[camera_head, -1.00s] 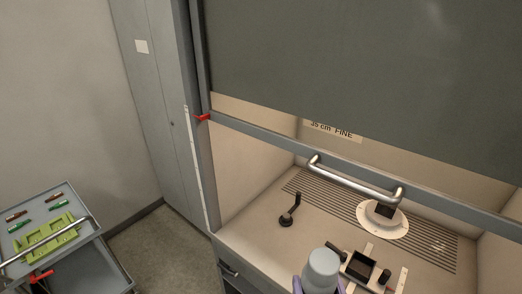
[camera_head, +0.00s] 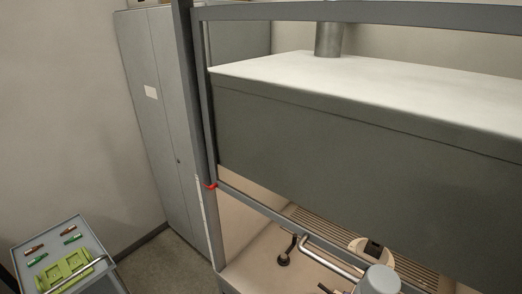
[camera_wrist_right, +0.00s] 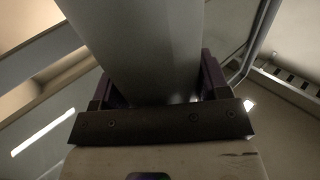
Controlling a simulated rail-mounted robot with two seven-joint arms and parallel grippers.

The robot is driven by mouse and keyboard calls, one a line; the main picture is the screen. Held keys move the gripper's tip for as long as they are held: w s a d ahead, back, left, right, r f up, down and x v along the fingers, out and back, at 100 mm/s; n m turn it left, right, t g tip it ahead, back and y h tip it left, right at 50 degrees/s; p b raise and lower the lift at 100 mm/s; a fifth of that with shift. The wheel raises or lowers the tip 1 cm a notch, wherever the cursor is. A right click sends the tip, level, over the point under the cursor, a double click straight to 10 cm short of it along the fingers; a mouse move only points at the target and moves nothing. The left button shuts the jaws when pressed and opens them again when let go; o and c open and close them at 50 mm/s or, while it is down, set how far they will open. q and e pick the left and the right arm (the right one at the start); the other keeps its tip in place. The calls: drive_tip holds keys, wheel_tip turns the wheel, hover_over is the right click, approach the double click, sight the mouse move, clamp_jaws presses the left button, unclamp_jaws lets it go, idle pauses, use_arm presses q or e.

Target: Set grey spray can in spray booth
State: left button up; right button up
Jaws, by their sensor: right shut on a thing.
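The grey spray can (camera_head: 378,280) shows at the bottom edge of the head view, its pale rounded top in front of the booth opening. In the right wrist view the can is a smooth grey cylinder (camera_wrist_right: 145,45) between the purple fingers of my right gripper (camera_wrist_right: 156,80), which is shut on it. The spray booth (camera_head: 340,130) has a dark grey front panel and a light floor (camera_head: 258,250) inside. Its sash handle (camera_head: 330,257) is a metal bar beside the can's top in the picture. My left gripper is not in view.
Inside the booth are a small black stand (camera_head: 286,252), a slotted grille (camera_head: 310,222) and a white round base, partly hidden. A red marker (camera_head: 210,186) sits on the booth's left post. A trolley (camera_head: 88,236) with a green rack stands at left, beside a grey cabinet (camera_head: 155,120).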

wheel_tip(320, 180, up, 3)
drive_tip(key=shift+d+r+p, duration=0.1)
drive_tip(key=shift+d+p, duration=0.05)
drive_tip(key=shift+p, duration=0.95)
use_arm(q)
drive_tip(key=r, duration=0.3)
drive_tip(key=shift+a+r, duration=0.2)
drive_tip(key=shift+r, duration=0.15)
use_arm(e)
drive_tip(key=shift+r, duration=0.2)
